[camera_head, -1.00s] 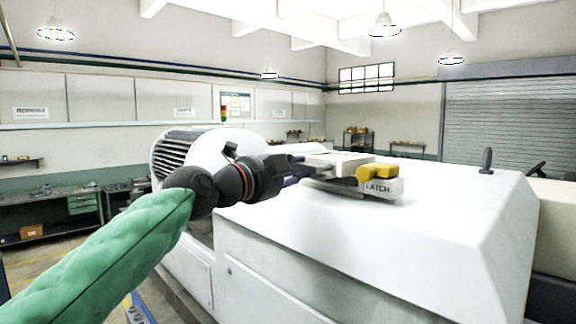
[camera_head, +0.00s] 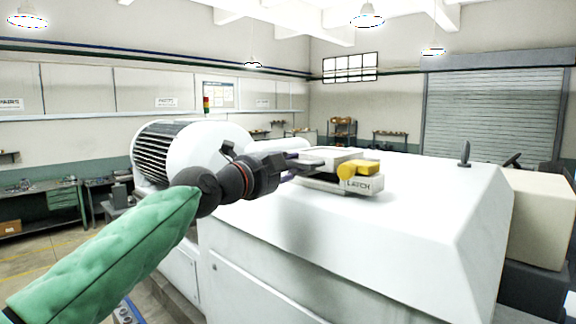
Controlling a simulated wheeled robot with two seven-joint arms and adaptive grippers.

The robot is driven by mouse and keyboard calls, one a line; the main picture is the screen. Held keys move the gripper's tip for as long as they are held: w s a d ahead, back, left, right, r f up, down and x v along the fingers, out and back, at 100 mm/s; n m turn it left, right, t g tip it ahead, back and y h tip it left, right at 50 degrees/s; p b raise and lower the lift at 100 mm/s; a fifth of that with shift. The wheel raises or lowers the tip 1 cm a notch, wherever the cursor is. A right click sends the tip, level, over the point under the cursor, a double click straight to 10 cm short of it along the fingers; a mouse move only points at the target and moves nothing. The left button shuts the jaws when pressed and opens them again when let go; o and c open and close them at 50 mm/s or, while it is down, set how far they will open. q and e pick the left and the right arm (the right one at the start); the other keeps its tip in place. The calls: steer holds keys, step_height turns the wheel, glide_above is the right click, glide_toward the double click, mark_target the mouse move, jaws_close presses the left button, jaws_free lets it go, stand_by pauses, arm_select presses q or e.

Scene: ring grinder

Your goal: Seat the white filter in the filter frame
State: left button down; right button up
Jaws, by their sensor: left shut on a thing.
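The white filter (camera_head: 334,154) is a flat pale slab above the filter frame in the head view. The filter frame (camera_head: 326,184) is a low light box on the white machine top, with a yellow latch (camera_head: 361,169) and a "LATCH" label facing me. My left gripper (camera_head: 303,164) reaches in from the left at the frame's left side and is shut on the white filter. The fingers partly overlap the filter and frame, so the contact and the gap between filter and frame cannot be told. My right gripper is not in view.
The white machine housing (camera_head: 300,230) fills the middle, with a sloped right face. A dark knob (camera_head: 465,153) stands up on its right. A finned white motor (camera_head: 185,150) rises behind my left arm. The top right of the frame is clear.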

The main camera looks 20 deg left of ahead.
mark_target(299, 191)
arm_select(q)
steer(key=shift+r, duration=0.1)
stand_by(0.3)
steer(key=shift+w+d, duration=0.15)
steer(key=shift+w, duration=0.25)
steer(key=shift+x, duration=0.95)
steer(key=shift+s+d+b, duration=0.1)
steer(key=shift+d+b, duration=0.05)
steer(key=shift+b, duration=0.15)
stand_by(0.4)
steer(key=shift+f+b, duration=1.5)
steer(key=shift+b, duration=0.05)
steer(key=c, duration=1)
jaws_free()
steer(key=shift+d+f, duration=0.1)
steer(key=v, duration=0.8)
